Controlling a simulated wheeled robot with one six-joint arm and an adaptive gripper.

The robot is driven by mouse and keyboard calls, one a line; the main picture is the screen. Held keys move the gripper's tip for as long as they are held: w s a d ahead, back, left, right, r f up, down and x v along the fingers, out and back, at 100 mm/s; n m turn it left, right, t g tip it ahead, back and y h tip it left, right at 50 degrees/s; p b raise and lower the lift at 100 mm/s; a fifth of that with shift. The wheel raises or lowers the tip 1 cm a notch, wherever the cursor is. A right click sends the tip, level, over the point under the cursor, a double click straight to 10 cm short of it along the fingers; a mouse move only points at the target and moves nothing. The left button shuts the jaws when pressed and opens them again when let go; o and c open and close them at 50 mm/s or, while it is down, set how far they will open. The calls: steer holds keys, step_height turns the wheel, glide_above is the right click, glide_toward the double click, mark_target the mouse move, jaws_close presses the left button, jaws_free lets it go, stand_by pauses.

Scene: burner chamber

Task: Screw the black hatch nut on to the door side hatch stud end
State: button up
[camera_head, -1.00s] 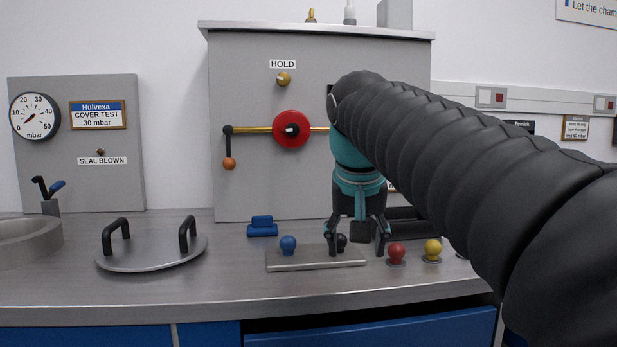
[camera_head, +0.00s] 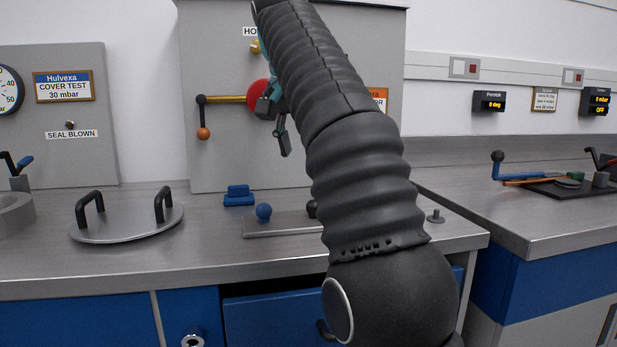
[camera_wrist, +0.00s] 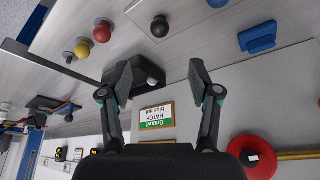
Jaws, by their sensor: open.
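The black ball-shaped nut (camera_wrist: 160,26) sits on a flat metal plate (camera_head: 285,229) beside a blue ball (camera_head: 263,212). In the head view the black nut (camera_head: 312,207) is partly hidden by my arm. My gripper (camera_wrist: 155,78) is open and empty; its fingers also show in the head view (camera_head: 274,120), raised in front of the cabinet. Beyond the fingertips, the wrist view shows a dark block-like fitting (camera_wrist: 138,72) with a small pale end, by a sign reading "HATCH blue nut" (camera_wrist: 157,116). I cannot tell which hatch stud end this is.
Red (camera_wrist: 101,32) and yellow (camera_wrist: 82,48) balls stand on the bench. A red disc on a brass rod (camera_wrist: 262,160) is on the cabinet. A blue block (camera_head: 238,195) and a round lid with two handles (camera_head: 128,222) lie left. A side counter (camera_head: 540,215) holds tools.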

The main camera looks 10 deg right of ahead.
steer(key=x, duration=1.3)
steer(key=shift+f, duration=0.15)
jaws_close()
stand_by(0.3)
steer(key=shift+a+m, duration=0.1)
steer(key=shift+m, duration=0.3)
steer(key=shift+w+m+g+h, duration=0.1)
steer(key=shift+m+g+h, duration=0.35)
steer(key=shift+m, duration=0.55)
steer(key=m+g, duration=0.1)
steer(key=m, duration=0.4)
steer(key=shift+g+h, duration=0.35)
